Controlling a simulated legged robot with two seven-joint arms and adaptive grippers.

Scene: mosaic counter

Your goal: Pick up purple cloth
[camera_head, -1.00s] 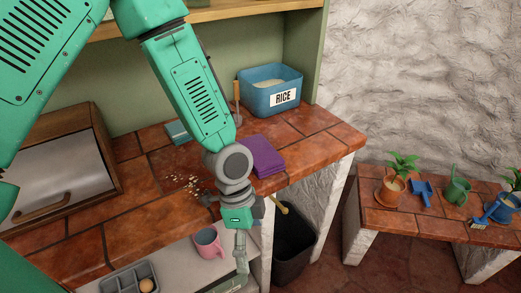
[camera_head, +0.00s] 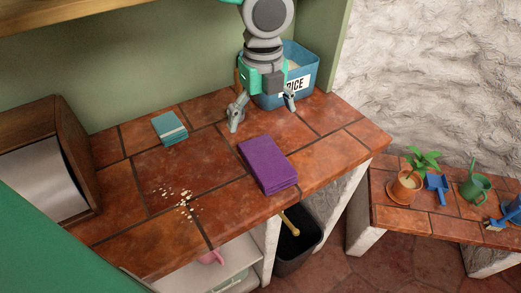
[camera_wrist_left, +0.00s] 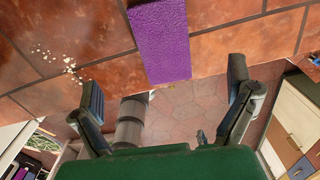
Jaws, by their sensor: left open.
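The purple cloth (camera_head: 268,164) lies folded flat on the tiled counter near its front edge. It also shows at the top middle of the left wrist view (camera_wrist_left: 161,42), ahead of the fingers and between their lines. My left gripper (camera_head: 262,112) is open and empty. In the head view it appears above and behind the cloth, in front of the rice bin, with its fingers spread. In the left wrist view its fingers (camera_wrist_left: 164,100) are wide apart and not touching the cloth. My right gripper is not in view.
A blue rice bin (camera_head: 312,88) stands behind the gripper at the back right. A teal folded cloth (camera_head: 169,128) lies at the back. Crumbs (camera_head: 183,203) are scattered left of the purple cloth. A wooden box (camera_head: 77,150) stands at the left. A dark bin (camera_head: 301,245) is below the counter edge.

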